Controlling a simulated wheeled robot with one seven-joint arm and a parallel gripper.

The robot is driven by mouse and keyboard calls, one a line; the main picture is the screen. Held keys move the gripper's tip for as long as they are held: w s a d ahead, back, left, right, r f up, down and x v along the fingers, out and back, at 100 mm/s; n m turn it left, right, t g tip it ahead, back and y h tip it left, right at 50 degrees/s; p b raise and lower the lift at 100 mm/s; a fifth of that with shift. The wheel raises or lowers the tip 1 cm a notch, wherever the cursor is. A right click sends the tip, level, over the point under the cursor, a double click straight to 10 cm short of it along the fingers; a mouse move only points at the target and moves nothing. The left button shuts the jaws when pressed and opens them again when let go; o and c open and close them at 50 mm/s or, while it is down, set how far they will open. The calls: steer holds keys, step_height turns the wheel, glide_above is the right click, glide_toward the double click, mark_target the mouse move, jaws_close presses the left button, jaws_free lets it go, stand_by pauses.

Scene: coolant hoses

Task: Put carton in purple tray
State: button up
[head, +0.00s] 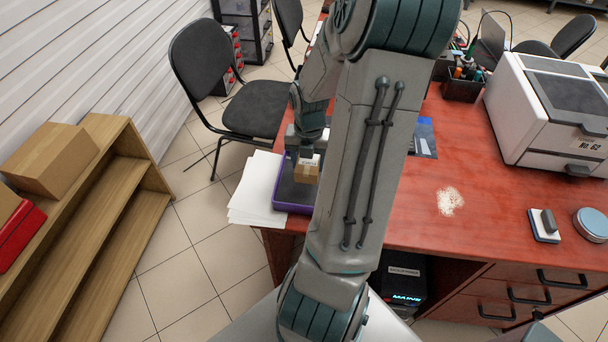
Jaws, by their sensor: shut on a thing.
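The purple tray (292,207) lies at the left edge of the red desk, partly hidden behind my arm. A small brown carton (306,174) with a white label on top is over the dark inside of the tray. My gripper (306,157) is above the carton and shut on it, mostly seen from behind my arm. I cannot tell whether the carton touches the tray floor. The right part of the tray is hidden by my arm.
White papers (256,190) lie left of the tray, overhanging the desk edge. A printer (545,115), a pen holder (462,88) and a round tin (591,224) stand to the right on the desk (420,215). A black chair (255,105) stands behind the papers.

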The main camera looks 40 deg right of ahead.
steer(key=shift+w+a+f, duration=0.4)
steer(key=shift+w, duration=0.15)
steer(key=shift+f+b, duration=0.55)
steer(key=shift+f, duration=1.45)
steer(key=o, duration=1)
steer(key=shift+f, duration=0.15)
